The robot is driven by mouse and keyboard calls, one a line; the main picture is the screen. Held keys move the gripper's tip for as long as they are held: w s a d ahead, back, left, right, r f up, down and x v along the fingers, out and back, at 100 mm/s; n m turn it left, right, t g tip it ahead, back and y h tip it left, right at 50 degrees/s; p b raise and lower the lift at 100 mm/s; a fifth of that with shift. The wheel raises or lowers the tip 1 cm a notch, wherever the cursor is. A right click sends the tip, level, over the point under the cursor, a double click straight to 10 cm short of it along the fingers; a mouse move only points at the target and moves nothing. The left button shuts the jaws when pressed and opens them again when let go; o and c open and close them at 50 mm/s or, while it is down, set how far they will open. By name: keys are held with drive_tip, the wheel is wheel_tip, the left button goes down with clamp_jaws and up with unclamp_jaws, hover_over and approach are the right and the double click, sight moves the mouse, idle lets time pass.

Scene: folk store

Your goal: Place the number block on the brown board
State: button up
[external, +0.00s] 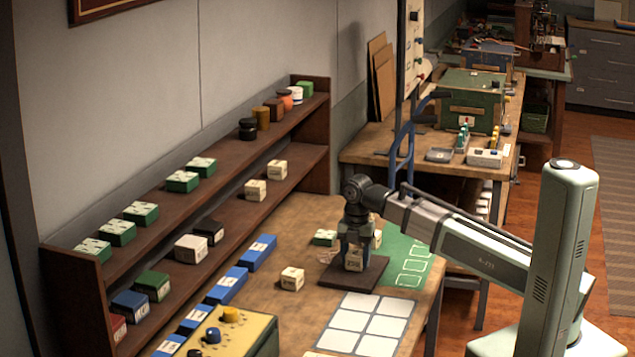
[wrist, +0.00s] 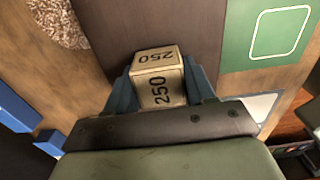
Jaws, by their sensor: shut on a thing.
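The number block is a cream cube marked "250". In the wrist view the block (wrist: 158,80) sits between the two fingers of my gripper (wrist: 160,88), which is shut on it. In the external view the block (external: 354,261) shows low between the fingers of my gripper (external: 355,255), over the brown board. The brown board (external: 335,275) is a dark flat square on the table, and it also shows behind the block in the wrist view (wrist: 150,25). I cannot tell whether the block touches the board.
A green mat with white outlines (external: 410,262) lies right of the board. A white-squared grid (external: 365,322) lies in front. A brown shelf (external: 165,217) runs along the wall.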

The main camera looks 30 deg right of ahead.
sight(356, 253)
drive_tip(key=shift+f, duration=0.15)
drive_tip(key=o, duration=1)
wheel_tip(356, 253, up, 12)
drive_tip(key=shift+r, duration=0.1)
idle(0.4)
drive_tip(key=shift+o, duration=0.4)
